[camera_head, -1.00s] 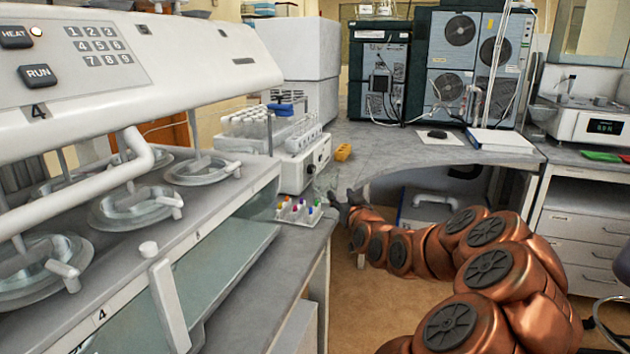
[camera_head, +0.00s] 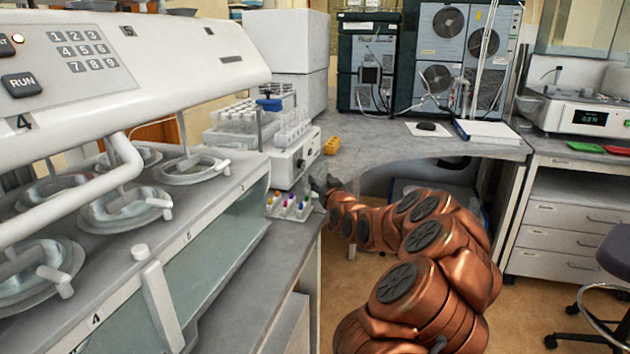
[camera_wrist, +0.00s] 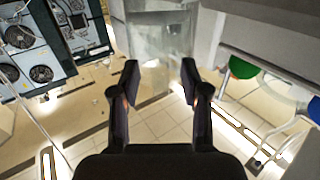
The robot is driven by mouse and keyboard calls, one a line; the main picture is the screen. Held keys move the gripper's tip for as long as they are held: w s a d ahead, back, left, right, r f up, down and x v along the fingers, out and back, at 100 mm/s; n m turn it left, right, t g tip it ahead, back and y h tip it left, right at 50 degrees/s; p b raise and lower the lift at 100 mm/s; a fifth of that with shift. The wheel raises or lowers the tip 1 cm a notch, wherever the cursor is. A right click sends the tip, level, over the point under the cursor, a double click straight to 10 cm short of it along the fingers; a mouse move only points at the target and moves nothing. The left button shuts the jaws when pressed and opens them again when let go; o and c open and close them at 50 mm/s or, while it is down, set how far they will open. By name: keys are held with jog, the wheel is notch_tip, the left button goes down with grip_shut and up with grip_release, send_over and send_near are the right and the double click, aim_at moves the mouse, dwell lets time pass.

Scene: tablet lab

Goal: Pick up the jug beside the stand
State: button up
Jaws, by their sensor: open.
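In the wrist view a clear glass jug (camera_wrist: 160,40) stands ahead of my gripper (camera_wrist: 160,75). The fingers are apart, with the lower part of the jug showing between and beyond their tips. Nothing is held. In the head view my gripper (camera_head: 322,187) is small and dark at the bench edge, and the jug cannot be made out clearly there. A small stand of vials with coloured caps (camera_head: 290,208) is just left of the gripper. Large green (camera_wrist: 243,67) and blue caps show at right in the wrist view.
A white device with tube racks (camera_head: 292,160) stands behind the vials. The large dissolution machine (camera_head: 120,70) fills the left. Floor is open at right, near a stool (camera_head: 615,255).

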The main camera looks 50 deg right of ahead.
grip_shut()
dwell(0.4)
